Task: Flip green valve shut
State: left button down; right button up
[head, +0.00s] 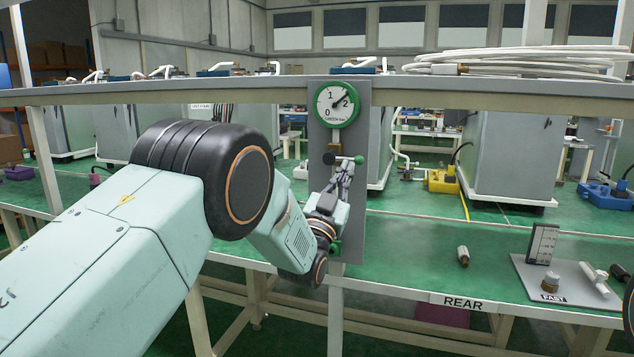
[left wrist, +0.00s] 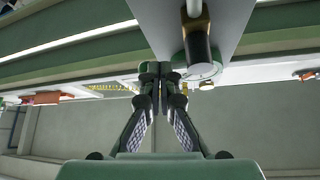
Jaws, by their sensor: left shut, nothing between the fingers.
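A green-rimmed gauge (head: 337,104) marked 0, 1 and 2 is on an upright grey panel (head: 354,220); its needle points up right, near 2. Below it is the green valve's lever (head: 345,159). In the left wrist view the shut fingertips (left wrist: 162,75) are beside a dark and brass fitting (left wrist: 197,45) on a pipe. My right gripper is not in view.
A green bench (head: 420,250) runs behind and beside the panel. A small metal fitting (head: 463,256) lies on it. A grey plate (head: 565,285) with a dark stand and fittings is at right. A beam (head: 470,95) crosses above, with coiled white hose (head: 520,60) on top.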

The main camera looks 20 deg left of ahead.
pick_arm(q)
jog(key=shift+s+d+r, duration=0.1)
jog(key=shift+r, duration=0.15)
jog(key=shift+f, duration=0.1)
dwell(0.5)
jog(key=v, duration=1.2)
jog(key=s+a+f+n+g+y, duration=0.1)
jog(key=s+f+g, duration=0.25)
jog(key=f, duration=0.55)
jog(key=s+a+f+n+g+y, duration=0.25)
jog(key=f+g, duration=0.25)
jog(key=f, duration=0.4)
jog(key=s+a+f+g, duration=0.1)
jog(key=s+f+g, duration=0.3)
jog(key=f, duration=0.5)
jog(key=s+f+g, duration=0.4)
jog(key=s, duration=0.8)
jog(key=s+a+f+n+g, duration=0.1)
jog(key=s+f+g, duration=0.2)
jog(key=s, duration=0.8)
jog(key=s+a+f+n+g, duration=0.1)
jog(key=s+f+g, duration=0.3)
jog(key=s, duration=0.8)
notch_tip(320, 180, down, 3)
jog(key=shift+s+r+g+y, duration=0.25)
jog(key=shift+s+g+y, duration=0.1)
jog(key=shift+y, duration=0.1)
